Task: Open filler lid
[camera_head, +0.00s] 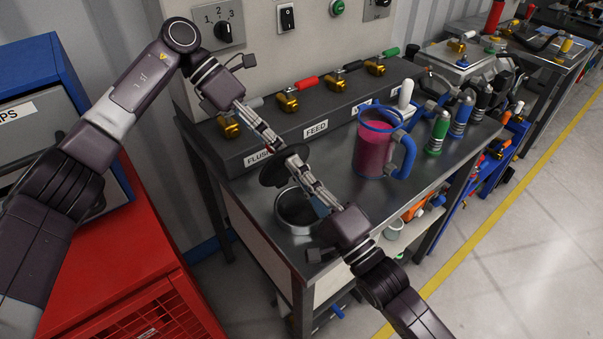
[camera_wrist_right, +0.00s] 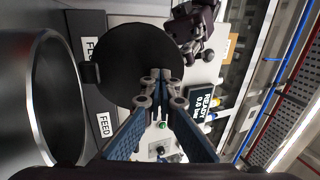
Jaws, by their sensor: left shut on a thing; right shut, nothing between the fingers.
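The black round filler lid (camera_head: 271,172) stands raised and tilted above the metal filler opening (camera_head: 297,208), whose mouth is uncovered. In the right wrist view the lid (camera_wrist_right: 125,60) shows as a dark disc beside the filler opening (camera_wrist_right: 58,100). My left gripper (camera_head: 284,146) is shut at the lid's upper edge; the exact grip is hard to see. It also shows at the lid's edge in the right wrist view (camera_wrist_right: 186,50). My right gripper (camera_head: 297,166) is shut and empty, its tips in front of the lid (camera_wrist_right: 160,76); contact cannot be told.
A clear jug (camera_head: 371,150) of pink liquid with blue rim and handle stands right of the opening. Behind are the labelled manifold (camera_head: 317,129) and brass valves (camera_head: 287,102). Green (camera_head: 437,134) and blue (camera_head: 461,117) bottles stand farther right. A red cabinet (camera_head: 125,260) is at left.

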